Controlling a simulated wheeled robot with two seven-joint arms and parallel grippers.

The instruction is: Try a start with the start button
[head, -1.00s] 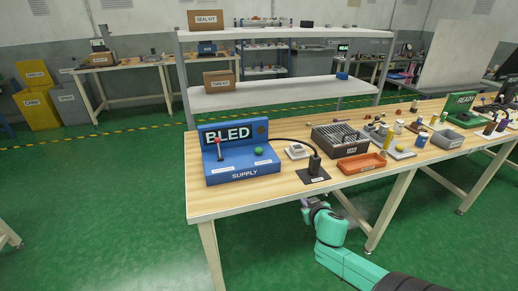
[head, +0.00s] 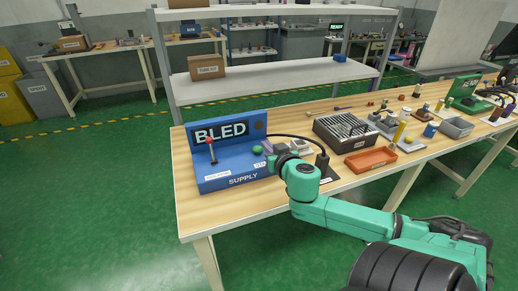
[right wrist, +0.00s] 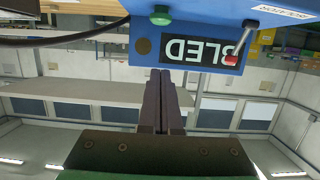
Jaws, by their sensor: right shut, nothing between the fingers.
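The blue supply box (head: 240,181) stands on the wooden table, and its upright panel display (head: 220,132) reads BLED. A green round button (head: 257,150) sits on its right side; it also shows at the top of the right wrist view (right wrist: 160,16). A red-knobbed lever (head: 213,150) stands on its left side. My right gripper (head: 271,152) is beside the button, just right of it in the head view, with no clear contact visible. Its fingers (right wrist: 164,78) are shut and empty, pointing toward the panel. My left gripper is out of view.
A black cable runs from the box to a dark plug stand (head: 322,163), partly behind my arm. A slotted rack (head: 345,130), an orange tray (head: 371,159) and small bottles are to the right. A white shelf (head: 280,76) stands behind the table.

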